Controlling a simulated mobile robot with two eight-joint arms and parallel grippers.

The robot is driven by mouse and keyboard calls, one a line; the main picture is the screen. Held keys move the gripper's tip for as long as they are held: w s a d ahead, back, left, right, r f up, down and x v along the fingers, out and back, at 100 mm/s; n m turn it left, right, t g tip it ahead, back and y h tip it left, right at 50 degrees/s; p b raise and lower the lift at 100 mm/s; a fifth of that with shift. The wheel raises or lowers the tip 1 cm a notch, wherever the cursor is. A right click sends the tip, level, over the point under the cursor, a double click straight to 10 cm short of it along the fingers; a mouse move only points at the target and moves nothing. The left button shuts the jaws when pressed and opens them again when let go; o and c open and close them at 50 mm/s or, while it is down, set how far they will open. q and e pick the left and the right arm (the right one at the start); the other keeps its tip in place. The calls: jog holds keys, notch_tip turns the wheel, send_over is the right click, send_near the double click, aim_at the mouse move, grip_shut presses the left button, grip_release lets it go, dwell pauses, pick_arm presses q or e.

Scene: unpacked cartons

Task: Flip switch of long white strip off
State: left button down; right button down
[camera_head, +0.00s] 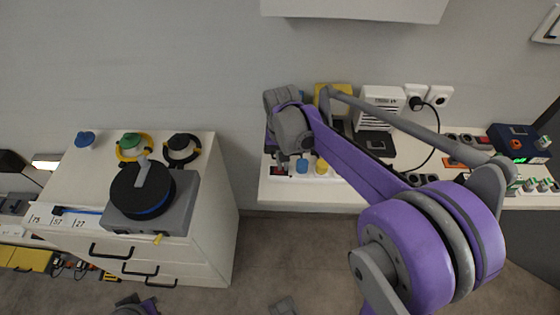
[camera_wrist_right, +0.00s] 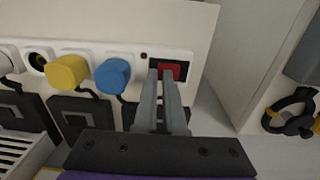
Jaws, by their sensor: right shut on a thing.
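The long white strip (camera_wrist_right: 90,50) lies across the upper left of the right wrist view. A yellow plug (camera_wrist_right: 68,73) and a blue plug (camera_wrist_right: 113,75) sit in it, and its red switch (camera_wrist_right: 170,72) is at the right end. My right gripper (camera_wrist_right: 166,80) has its fingers close together at the switch and partly covers it. The switch's on or off position cannot be told. In the head view the right gripper (camera_head: 282,158) is over the strip's left end, mostly hidden by its own wrist. My left gripper's fingers do not show.
The strip is on a white bench (camera_head: 355,193) against the wall. A white adapter box (camera_head: 380,106) and dark flat blocks (camera_head: 374,144) are close by. A white drawer cabinet (camera_head: 222,190) with a grey device (camera_head: 180,205) stands left, across a floor gap.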

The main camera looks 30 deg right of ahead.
jog(key=shift+s+a+f, duration=0.2)
jog(key=shift+f, duration=0.25)
jog(key=shift+a, duration=0.1)
jog(key=shift+w+a, duration=0.25)
jog(key=shift+a, duration=0.15)
jog(key=r+p, duration=0.2)
jog(key=r, duration=0.1)
jog(key=r+p, duration=0.2)
jog(key=shift+w+d+r, duration=0.15)
jog(key=shift+w+d, duration=0.1)
jog(key=shift+w, duration=0.1)
notch_tip(320, 180, up, 10)
jog(key=shift+s+d, duration=0.3)
jog(key=shift+f, duration=0.2)
